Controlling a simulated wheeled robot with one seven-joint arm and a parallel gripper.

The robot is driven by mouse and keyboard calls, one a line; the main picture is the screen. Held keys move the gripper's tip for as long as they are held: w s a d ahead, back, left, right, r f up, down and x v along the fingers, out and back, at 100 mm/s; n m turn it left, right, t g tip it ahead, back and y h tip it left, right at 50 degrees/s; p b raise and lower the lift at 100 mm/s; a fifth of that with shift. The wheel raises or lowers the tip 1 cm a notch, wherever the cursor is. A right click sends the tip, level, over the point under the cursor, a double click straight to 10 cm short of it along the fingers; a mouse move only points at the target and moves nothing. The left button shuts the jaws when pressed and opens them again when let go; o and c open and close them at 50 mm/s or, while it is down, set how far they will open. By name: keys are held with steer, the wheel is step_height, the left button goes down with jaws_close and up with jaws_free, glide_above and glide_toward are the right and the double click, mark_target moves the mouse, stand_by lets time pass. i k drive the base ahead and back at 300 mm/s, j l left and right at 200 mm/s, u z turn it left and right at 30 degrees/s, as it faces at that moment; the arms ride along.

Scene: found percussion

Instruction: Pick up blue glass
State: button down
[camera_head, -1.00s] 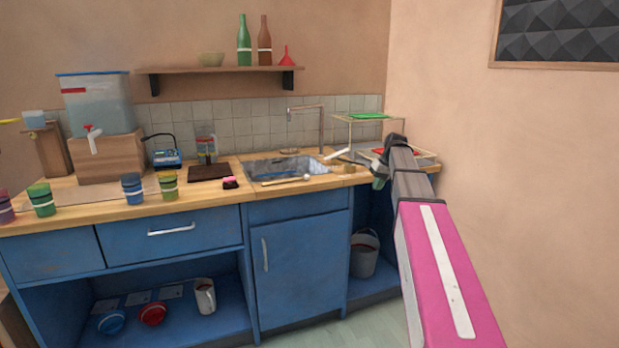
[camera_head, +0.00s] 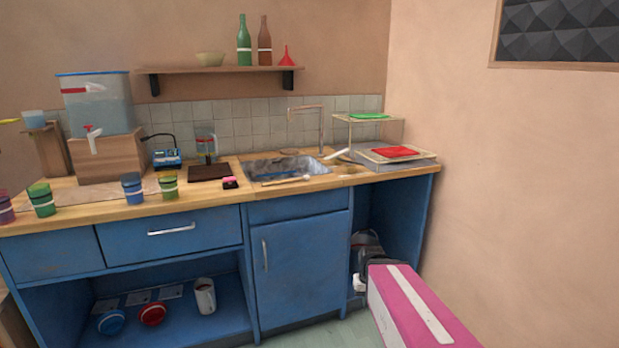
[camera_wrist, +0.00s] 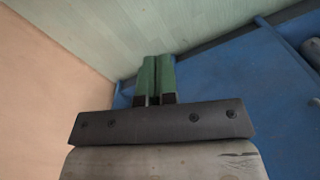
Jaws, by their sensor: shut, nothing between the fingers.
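The blue glass (camera_head: 133,188) stands on the left part of the wooden counter, between a green glass (camera_head: 41,199) and a yellow-green glass (camera_head: 168,185). My gripper shows in the wrist view (camera_wrist: 155,78) with its two green fingers shut together and nothing between them. It points down towards the floor beside the blue cabinet, low and far to the right of the blue glass. In the head view my arm reaches to the open bay at the cabinet's right end, and the fingertips cannot be made out there.
A water dispenser (camera_head: 97,103) on a wooden block stands behind the glasses. The sink (camera_head: 287,167) and a rack (camera_head: 402,158) are to the right. The counter's front edge and the cabinet (camera_head: 300,270) lie close to my arm. A shelf (camera_head: 219,69) holds bottles.

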mark_target(130, 183)
steer(key=j+u, duration=0.15)
steer(key=u, duration=1.55)
steer(key=i+j+z, duration=0.45)
steer(key=j+z, duration=0.15)
steer(key=j, duration=0.55)
steer(key=i+j+z, duration=0.1)
steer(key=j+z, duration=0.3)
steer(key=j, duration=0.45)
steer(key=j+z, duration=0.35)
steer(key=j, duration=0.6)
